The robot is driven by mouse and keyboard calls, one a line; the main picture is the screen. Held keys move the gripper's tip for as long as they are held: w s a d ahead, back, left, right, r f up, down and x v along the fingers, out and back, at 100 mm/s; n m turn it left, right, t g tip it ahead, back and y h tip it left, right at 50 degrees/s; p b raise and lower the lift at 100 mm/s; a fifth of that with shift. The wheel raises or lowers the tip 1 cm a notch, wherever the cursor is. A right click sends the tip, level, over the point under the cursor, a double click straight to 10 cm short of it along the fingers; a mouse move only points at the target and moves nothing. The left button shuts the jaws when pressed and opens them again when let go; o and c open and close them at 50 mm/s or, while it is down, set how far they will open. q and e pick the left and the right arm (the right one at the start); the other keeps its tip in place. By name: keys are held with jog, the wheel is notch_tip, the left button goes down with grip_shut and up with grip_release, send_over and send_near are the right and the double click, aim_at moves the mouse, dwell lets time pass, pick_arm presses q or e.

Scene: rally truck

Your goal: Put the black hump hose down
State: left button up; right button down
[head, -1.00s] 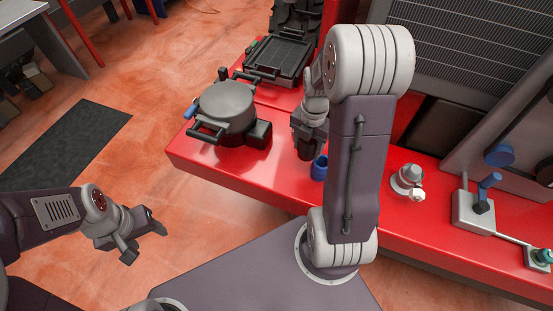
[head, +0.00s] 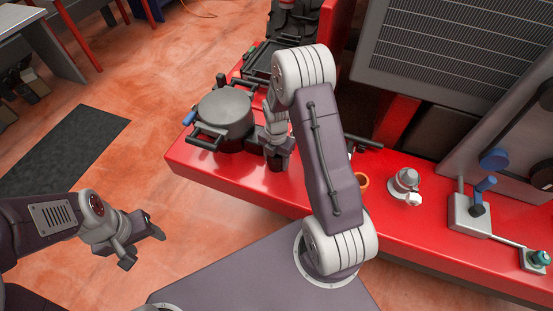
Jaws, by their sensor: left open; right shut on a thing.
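My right gripper (head: 275,140) is shut on the black hump hose (head: 277,161), a short dark piece under its fingers. The hose is upright over the red ledge (head: 232,183), just right of the round dark pot-like part. I cannot tell whether its lower end touches the ledge. My gripper hides most of its upper part. My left gripper (head: 147,240) is open and empty over the floor at the lower left.
The round dark part (head: 225,112) with handles stands close left of the hose. An orange ring (head: 362,181) and a grey fitting (head: 405,183) sit to the right on the ledge. The ledge's front left is clear.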

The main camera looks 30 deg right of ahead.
jog(key=shift+s+f, duration=0.1)
jog(key=c, duration=0.6)
grip_release()
jog(key=shift+o, duration=0.2)
notch_tip(320, 180, up, 12)
jog(key=s+a+m, duration=0.3)
jog(key=s+m, duration=0.3)
jog(key=m, duration=0.6)
jog(key=s+a+m+t, duration=0.1)
jog(key=s+a+m, duration=0.3)
jog(key=s+m, duration=0.3)
jog(key=m, duration=0.5)
jog(key=shift+a, duration=0.3)
